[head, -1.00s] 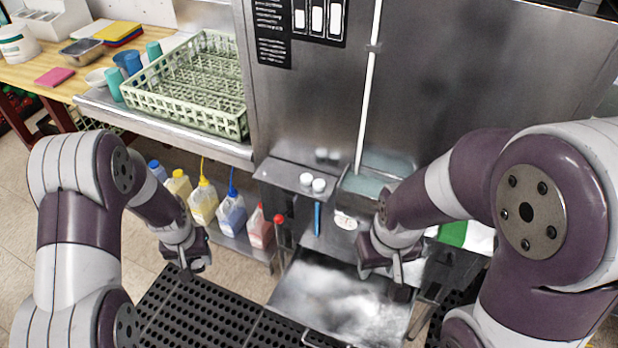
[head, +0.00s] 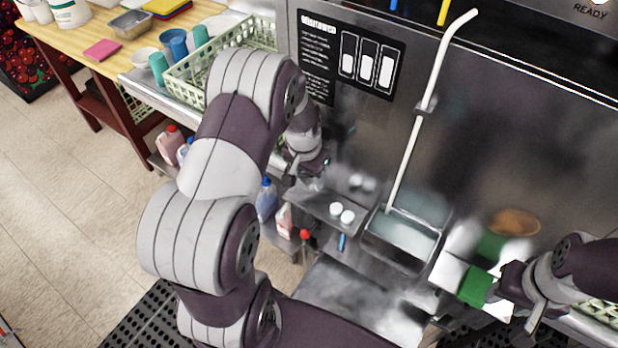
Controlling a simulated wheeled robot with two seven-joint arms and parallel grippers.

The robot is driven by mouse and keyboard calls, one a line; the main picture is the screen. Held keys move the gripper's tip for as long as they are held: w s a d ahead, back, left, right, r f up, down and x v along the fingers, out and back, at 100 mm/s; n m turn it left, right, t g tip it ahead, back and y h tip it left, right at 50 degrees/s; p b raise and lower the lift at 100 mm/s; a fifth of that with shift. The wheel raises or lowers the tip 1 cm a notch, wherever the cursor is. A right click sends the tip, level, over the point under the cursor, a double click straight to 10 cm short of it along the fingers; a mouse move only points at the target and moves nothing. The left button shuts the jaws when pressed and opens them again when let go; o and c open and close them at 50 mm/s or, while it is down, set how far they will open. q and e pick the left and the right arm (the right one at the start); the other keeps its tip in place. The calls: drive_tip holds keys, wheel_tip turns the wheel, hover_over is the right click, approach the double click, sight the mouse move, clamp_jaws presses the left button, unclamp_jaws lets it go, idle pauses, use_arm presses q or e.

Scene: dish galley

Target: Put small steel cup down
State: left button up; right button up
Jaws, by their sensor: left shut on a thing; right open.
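My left gripper (head: 314,176) is shut and hangs just above the back left part of a small steel shelf (head: 316,203) on the front of the machine. A small greyish bit, which I take for the small steel cup (head: 317,185), shows at its fingertips. The fingers and wrist hide most of it, and I cannot tell whether it touches the shelf. My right gripper (head: 532,318) is open at the lower right, near a green and white box.
Two small white round things (head: 342,213) stand on the shelf's right part. A steel basin (head: 400,240) with a white pipe lies to the right. A green dish rack (head: 205,75) stands on the left counter. Bottles stand below. A red knob (head: 305,234) sticks up before the shelf.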

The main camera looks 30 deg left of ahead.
sight(307, 182)
use_arm(q)
drive_tip(key=shift+w+a+f, duration=0.35)
drive_tip(key=f, duration=0.1)
drive_tip(key=f+p, duration=0.1)
drive_tip(key=f, duration=0.1)
drive_tip(key=shift+s+f, duration=0.2)
drive_tip(key=shift+s, duration=0.1)
drive_tip(key=shift+f, duration=0.2)
drive_tip(key=shift+w+f, duration=0.15)
drive_tip(key=shift+f, duration=0.05)
drive_tip(key=o, duration=1.1)
drive_tip(key=shift+r, duration=0.1)
